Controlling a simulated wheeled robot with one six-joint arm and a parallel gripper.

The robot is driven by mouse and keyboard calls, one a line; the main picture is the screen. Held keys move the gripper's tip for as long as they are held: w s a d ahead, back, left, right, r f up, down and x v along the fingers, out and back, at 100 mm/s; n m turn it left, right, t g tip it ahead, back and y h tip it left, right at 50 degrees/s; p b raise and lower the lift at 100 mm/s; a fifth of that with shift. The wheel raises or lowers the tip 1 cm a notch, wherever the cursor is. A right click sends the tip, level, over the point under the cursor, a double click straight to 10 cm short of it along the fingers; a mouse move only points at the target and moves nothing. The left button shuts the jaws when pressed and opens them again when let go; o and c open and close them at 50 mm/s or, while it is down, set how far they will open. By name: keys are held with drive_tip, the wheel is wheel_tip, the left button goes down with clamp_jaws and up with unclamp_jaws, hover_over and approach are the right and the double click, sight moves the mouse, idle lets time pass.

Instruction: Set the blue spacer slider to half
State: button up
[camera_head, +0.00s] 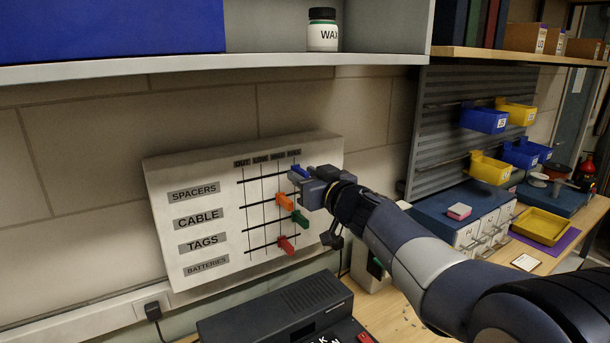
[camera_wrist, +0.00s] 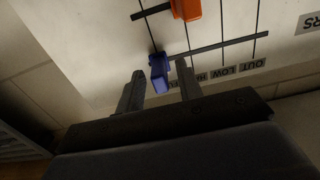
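The white slider panel (camera_head: 205,172) hangs on the wall, with SPACERS as its top row. The blue spacer slider (camera_head: 296,171) is at the right end of that row, by the last mark, which appears to be FULL. My gripper (camera_head: 303,183) is at this slider and hides part of it. In the wrist view the blue slider (camera_wrist: 158,75) stands between the two fingers of my gripper (camera_wrist: 160,69). A gap shows on each side of it, so the fingers are open around it.
An orange slider (camera_head: 285,201), a green slider (camera_head: 300,217) and a red slider (camera_head: 287,246) stick out below the blue one. A shelf (camera_head: 200,67) runs above the panel. A dark box (camera_head: 275,308) sits on the bench below.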

drive_tip(key=shift+w+a, duration=0.15)
clamp_jaws()
idle(0.4)
